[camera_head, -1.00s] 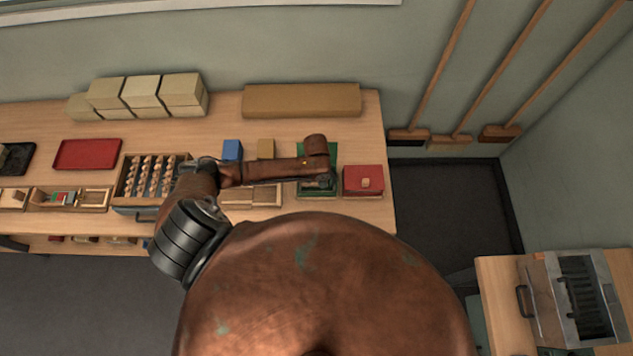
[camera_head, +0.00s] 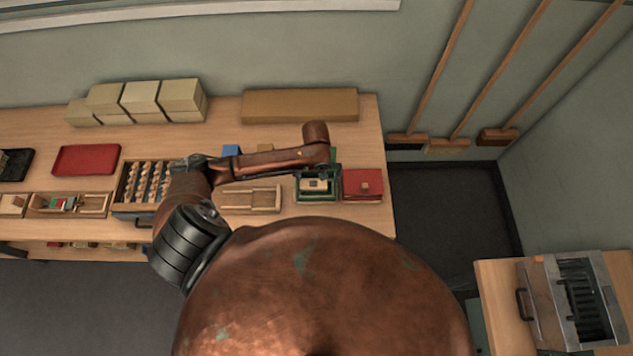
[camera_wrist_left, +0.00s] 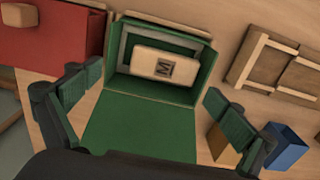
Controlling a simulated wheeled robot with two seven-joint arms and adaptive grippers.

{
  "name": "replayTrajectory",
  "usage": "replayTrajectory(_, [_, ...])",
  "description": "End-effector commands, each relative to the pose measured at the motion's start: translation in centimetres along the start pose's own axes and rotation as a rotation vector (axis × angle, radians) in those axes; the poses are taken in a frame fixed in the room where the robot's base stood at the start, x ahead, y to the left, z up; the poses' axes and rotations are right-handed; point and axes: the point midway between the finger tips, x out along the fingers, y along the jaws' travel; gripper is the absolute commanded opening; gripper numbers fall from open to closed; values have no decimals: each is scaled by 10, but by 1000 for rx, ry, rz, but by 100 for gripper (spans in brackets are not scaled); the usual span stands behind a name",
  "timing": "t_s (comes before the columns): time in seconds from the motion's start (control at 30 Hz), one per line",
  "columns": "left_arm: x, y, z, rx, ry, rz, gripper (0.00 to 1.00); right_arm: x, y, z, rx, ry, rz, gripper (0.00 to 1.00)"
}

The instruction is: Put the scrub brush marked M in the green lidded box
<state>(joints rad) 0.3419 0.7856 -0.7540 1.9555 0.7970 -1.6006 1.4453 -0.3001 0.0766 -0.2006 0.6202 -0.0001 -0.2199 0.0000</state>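The green lidded box (camera_head: 318,201) stands on the bench with its lid open; the wrist view shows its lid (camera_wrist_left: 140,128) laid back towards the camera. The scrub brush (camera_wrist_left: 165,64), a pale block with a dark M on its upper face, lies inside the box; it also shows in the head view (camera_head: 315,185). My left gripper (camera_wrist_left: 152,84) is open and empty above the box, its fingers spread on either side and apart from the brush. In the head view it is partly hidden behind my arm. My right gripper is not in view.
A red box (camera_head: 363,184) stands close to the right of the green box. A blue rack (camera_head: 146,186) holds several brushes further left.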

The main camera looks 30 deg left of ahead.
Motion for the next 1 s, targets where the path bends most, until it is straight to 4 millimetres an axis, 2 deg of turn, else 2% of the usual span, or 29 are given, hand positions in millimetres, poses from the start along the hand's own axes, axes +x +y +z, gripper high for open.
replayTrajectory(0.1, [-17, 0, 0, -1, 0, -1, 96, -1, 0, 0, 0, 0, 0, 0])
replayTrajectory(0.27, [-28, 0, 0, 0, -1, -2, 96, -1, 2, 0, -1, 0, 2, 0])
replayTrajectory(0.87, [-29, 0, 0, 0, -1, -3, 96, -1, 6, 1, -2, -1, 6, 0])
replayTrajectory(1.0, [-29, -3, 0, -5, -2, -4, 96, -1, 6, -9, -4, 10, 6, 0])
